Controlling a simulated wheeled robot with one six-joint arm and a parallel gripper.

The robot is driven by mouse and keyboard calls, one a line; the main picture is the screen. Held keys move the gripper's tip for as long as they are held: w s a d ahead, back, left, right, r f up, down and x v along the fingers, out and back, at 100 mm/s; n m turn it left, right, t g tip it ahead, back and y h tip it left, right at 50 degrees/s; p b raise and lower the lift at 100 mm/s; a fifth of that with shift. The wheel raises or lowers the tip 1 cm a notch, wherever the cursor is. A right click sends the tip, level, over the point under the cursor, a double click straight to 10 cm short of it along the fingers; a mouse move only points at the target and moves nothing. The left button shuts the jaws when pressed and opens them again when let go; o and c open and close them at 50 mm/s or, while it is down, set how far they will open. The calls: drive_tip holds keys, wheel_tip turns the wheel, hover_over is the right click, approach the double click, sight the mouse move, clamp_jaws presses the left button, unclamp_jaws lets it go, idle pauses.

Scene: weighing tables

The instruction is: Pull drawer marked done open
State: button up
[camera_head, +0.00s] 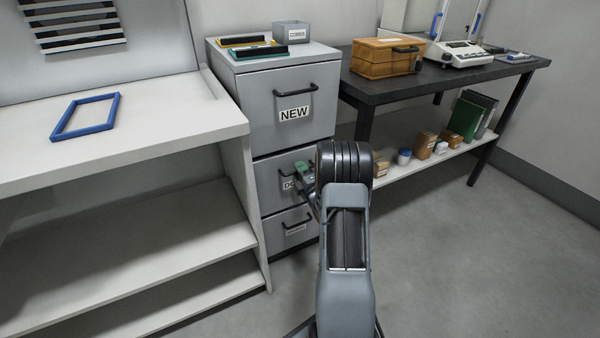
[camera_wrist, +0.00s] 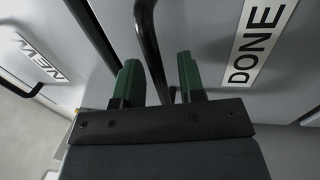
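The drawer marked DONE (camera_head: 270,185) is the middle drawer of the grey cabinet, below the drawer marked NEW (camera_head: 292,88). Its front looks flush with the cabinet. My arm hides its right part and some of its label. My gripper (camera_head: 304,172) is at its front. In the wrist view my gripper (camera_wrist: 158,80) has its two green fingers apart, with the dark bar handle (camera_wrist: 148,38) of the DONE drawer (camera_wrist: 205,60) passing between them. A gap shows between the handle and the right finger. The DONE label (camera_wrist: 258,42) is to the right.
The bottom drawer (camera_head: 292,228) looks shut. A white bench (camera_head: 180,125) with a blue frame (camera_head: 86,116) stands close on the left. A black table (camera_head: 400,88) with a wooden box (camera_head: 386,60) and a lower shelf is on the right. Floor in front is clear.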

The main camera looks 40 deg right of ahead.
drive_tip(key=shift+c, duration=0.2)
clamp_jaws()
idle(0.4)
